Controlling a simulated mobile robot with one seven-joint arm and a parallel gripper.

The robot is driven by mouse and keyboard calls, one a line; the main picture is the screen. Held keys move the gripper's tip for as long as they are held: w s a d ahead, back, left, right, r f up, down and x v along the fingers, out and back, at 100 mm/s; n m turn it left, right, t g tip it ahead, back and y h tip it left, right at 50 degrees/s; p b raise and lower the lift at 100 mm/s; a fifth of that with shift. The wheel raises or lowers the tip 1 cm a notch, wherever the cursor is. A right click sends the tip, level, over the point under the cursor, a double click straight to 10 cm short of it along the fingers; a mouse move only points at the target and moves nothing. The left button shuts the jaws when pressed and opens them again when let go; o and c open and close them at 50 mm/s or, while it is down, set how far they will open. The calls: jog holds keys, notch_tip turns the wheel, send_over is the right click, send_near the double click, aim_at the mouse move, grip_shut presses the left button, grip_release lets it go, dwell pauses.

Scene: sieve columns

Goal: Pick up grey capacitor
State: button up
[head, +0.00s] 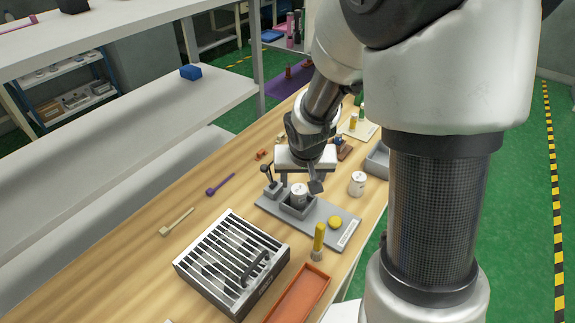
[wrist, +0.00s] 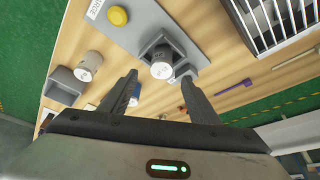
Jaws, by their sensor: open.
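The holder hides the first cylinder's lower part.
On the plate are a yellow button (head: 334,222) and a small dark lever (head: 267,175). A slatted metal box (head: 232,264), an orange tray (head: 298,295) and a yellow-topped post (head: 319,240) stand nearer. A grey bin (head: 377,160) is at right. Table left of the plate is mostly clear.

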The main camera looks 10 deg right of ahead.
aim_at(299, 190)
jog(key=b+x, duration=0.1)
jog(key=x, duration=0.7)
jog(key=shift+w+f, duration=0.25)
jog(key=shift+f, duration=0.1)
jog(key=shift+c, duration=0.4)
jog(key=shift+a, duration=0.1)
jog(key=c, duration=1.1)
